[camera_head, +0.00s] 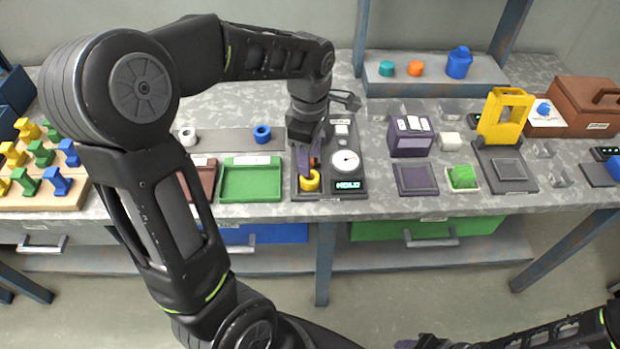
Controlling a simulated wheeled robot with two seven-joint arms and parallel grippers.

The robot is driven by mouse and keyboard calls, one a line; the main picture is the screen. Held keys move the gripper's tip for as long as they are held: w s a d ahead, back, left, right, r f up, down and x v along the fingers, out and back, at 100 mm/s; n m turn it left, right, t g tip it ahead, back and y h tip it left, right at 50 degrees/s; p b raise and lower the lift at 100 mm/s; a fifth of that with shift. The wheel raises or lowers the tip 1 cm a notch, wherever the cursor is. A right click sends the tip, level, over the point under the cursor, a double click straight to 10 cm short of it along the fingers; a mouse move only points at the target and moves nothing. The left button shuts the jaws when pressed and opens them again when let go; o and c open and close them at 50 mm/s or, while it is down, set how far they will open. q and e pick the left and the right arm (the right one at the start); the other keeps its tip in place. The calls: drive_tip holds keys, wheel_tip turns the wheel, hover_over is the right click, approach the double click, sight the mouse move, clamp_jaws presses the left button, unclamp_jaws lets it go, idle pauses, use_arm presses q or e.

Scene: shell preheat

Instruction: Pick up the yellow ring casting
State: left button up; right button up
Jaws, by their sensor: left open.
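The yellow ring casting (309,182) sits at the front of a dark station plate (297,192) beside a round dial gauge (345,161). My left gripper (308,168) reaches down from above, with its fingers just over and behind the ring. It is open; whether a finger touches the ring cannot be told. A small orange part (313,161) shows between the fingers, mostly hidden. My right gripper (420,343) is only partly in view at the bottom edge, far from the ring, and its jaws are not clear.
A green tray (251,196) and a brown tray lie left of the station. A purple box (410,137) and a yellow press-like frame (505,115) stand to the right. My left arm covers part of the left bench.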

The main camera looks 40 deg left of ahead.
use_arm(q)
drive_tip(key=shift+f, duration=0.2)
wheel_tip(320, 180, down, 5)
drive_tip(key=shift+f+p, duration=0.1)
drive_tip(key=shift+p, duration=0.25)
drive_tip(key=shift+c, duration=0.3)
idle(0.3)
clamp_jaws()
